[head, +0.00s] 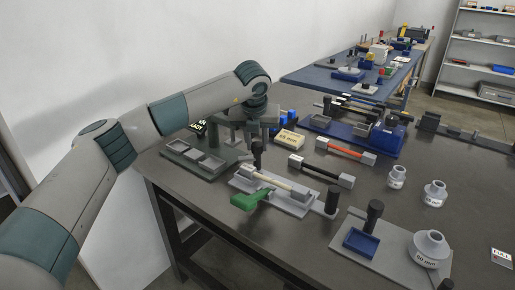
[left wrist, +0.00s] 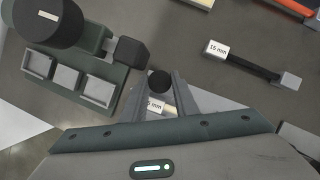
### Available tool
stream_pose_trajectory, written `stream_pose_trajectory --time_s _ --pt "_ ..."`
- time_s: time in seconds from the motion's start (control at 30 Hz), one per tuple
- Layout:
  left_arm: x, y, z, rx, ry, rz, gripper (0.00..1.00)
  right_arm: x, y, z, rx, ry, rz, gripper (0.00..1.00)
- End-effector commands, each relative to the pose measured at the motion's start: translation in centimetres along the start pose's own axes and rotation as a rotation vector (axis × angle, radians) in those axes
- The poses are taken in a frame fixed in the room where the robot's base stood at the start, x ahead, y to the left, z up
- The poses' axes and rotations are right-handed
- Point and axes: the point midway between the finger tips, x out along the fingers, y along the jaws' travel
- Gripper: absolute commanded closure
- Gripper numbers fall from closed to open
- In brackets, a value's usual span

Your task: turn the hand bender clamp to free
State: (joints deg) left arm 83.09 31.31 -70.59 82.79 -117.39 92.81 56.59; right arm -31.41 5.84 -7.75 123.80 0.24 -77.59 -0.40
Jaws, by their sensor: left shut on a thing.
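The hand bender is a light grey plate (head: 292,203) with a green lever (head: 249,199) at its front left and a pale cable sample (head: 277,181) lying along it. A black upright knob (head: 257,158), which looks like its clamp, stands at the plate's back left. My left gripper (head: 257,141) is over this knob and shut on it. In the left wrist view the round black knob top (left wrist: 158,82) shows at the fingertips (left wrist: 164,100), with a "5 mm" label (left wrist: 155,105) partly hidden between them. The clamp's exact turn cannot be told. My right gripper is not in view.
A grey-green tray (head: 205,158) with square compartments stands close left of the gripper. A plate with a blue tray (head: 361,243) and white fittings (head: 397,177) are to the right. Bare table lies in front.

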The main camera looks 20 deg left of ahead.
Motion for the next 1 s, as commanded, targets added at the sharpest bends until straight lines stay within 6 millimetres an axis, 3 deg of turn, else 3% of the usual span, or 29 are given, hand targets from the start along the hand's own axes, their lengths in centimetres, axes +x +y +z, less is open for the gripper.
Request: stream_pose_trajectory --time_s 0.33,0.9,0.93,1.0 --pt "0.0 0.2 0.0 0.181 -0.001 -0.076 0.95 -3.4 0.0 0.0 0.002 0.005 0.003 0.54" --pt "-0.1 0.1 0.1 0.22 -0.001 -0.092 0.95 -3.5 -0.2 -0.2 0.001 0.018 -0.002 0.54" --pt "-0.1 0.1 0.1 0.22 -0.001 -0.092 0.66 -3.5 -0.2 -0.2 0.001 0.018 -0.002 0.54" --pt "-0.1 0.1 0.1 0.219 -0.001 -0.092 0.54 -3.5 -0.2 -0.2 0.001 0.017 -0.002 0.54"
